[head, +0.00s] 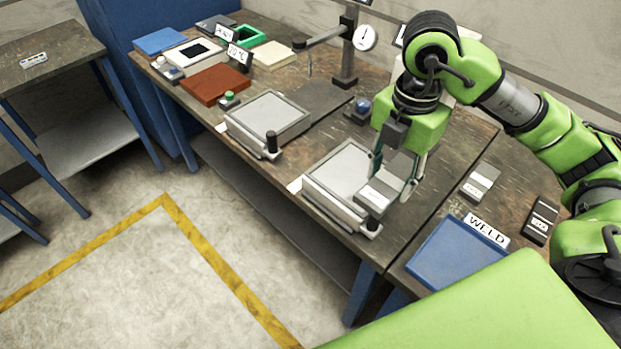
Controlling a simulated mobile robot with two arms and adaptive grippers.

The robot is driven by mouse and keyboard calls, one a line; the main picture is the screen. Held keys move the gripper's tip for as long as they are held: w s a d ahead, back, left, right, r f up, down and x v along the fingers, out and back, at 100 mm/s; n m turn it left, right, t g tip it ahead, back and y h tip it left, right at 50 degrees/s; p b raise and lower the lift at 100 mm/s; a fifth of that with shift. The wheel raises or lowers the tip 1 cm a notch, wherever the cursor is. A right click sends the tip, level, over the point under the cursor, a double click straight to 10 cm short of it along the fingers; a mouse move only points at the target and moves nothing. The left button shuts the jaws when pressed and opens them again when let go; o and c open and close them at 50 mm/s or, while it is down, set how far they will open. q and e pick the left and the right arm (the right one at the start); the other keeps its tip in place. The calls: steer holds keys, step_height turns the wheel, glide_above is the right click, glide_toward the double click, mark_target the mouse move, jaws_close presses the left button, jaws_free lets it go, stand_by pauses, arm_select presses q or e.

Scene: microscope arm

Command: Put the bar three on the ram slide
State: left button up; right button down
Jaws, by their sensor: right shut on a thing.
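My right gripper (394,179) points down over the bench and is shut on a grey block-shaped bar with a white label (373,196). The label is too small to read, so I cannot tell that it says three. The bar is over the front right part of a grey, flat-topped slide fixture (335,168) with a dark knob. Whether the bar touches the fixture is unclear. A similar grey fixture (272,114) stands to its left. No readable sign tells which one is the ram slide. My left gripper is not in view.
Two more labelled bars, a grey one (480,182) and a dark one (541,219), lie on the right bench. A blue tray (452,256) is by the WELD sign (486,230). A dial gauge stand (347,60) rises at the back. Coloured trays fill the far left.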

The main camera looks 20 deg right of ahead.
steer(key=shift+w+a+r, duration=0.15)
steer(key=shift+w+a, duration=0.05)
steer(key=shift+a, duration=0.1)
steer(key=shift+w, duration=0.35)
steer(key=w+d+f+p, duration=0.15)
steer(key=w+f, duration=0.25)
steer(key=w, duration=0.5)
steer(key=p, duration=0.1)
glide_above(354, 176)
steer(key=f, duration=0.2)
steer(key=s+f, duration=0.1)
steer(key=f, duration=0.1)
steer(key=shift+f, duration=0.35)
steer(key=shift+w+f, duration=0.45)
steer(key=shift+f, duration=0.1)
step_height(354, 176, down, 3)
steer(key=shift+r+p, duration=0.15)
steer(key=shift+p, duration=0.85)
steer(key=shift+w+f, duration=0.1)
steer(key=shift+f, duration=0.15)
steer(key=shift+f, duration=0.1)
